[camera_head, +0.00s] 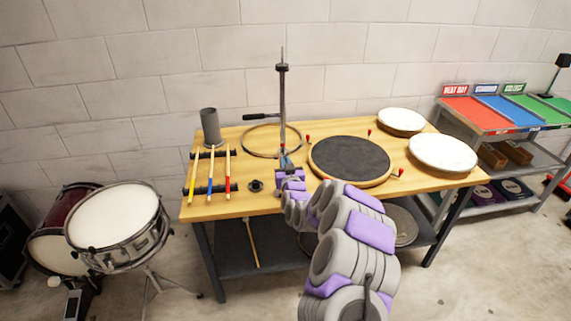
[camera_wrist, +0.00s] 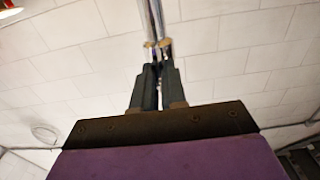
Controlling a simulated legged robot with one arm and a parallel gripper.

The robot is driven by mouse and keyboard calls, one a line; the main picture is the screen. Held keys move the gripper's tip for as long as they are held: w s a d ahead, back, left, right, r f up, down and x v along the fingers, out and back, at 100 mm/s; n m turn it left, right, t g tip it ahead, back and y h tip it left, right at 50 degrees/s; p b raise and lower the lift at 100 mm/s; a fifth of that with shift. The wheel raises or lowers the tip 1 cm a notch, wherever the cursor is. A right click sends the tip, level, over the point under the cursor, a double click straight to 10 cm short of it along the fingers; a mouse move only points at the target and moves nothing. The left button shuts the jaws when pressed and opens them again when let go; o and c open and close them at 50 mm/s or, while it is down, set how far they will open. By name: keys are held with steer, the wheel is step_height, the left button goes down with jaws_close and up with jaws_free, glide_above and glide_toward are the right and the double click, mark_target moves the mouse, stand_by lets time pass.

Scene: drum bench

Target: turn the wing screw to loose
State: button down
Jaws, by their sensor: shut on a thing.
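An upright metal rod (camera_head: 283,110) with a dark collar (camera_head: 283,67) near its top stands on the wooden bench. My gripper (camera_head: 285,160) is at the lower part of this rod. In the wrist view the two dark fingers (camera_wrist: 158,50) are close together, with their light-coloured tips at the chrome rod (camera_wrist: 156,18). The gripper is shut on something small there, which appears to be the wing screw. The screw is hidden between the fingertips, so its turn angle cannot be told.
A hoop (camera_head: 250,143) lies behind the rod. A dark round drum pad (camera_head: 350,160) with red-tipped pegs lies to the right, and two white drumheads (camera_head: 442,153) farther right. Drumsticks (camera_head: 227,172) and a grey cylinder (camera_head: 210,127) are left. A snare drum (camera_head: 115,215) stands left of the bench.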

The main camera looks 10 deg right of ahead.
steer(key=shift+r+p, duration=0.15)
steer(key=shift+p, duration=0.4)
steer(key=n+p, duration=0.2)
steer(key=n, duration=0.8)
steer(key=f+n+p, duration=0.1)
steer(key=n+p, duration=0.2)
steer(key=n, duration=0.7)
steer(key=f+n+p, duration=0.1)
steer(key=n+p, duration=0.1)
steer(key=n, duration=0.8)
steer(key=shift+s+a+p, duration=0.15)
steer(key=shift+a+p, duration=0.05)
steer(key=shift+p, duration=0.2)
steer(key=shift+n, duration=0.4)
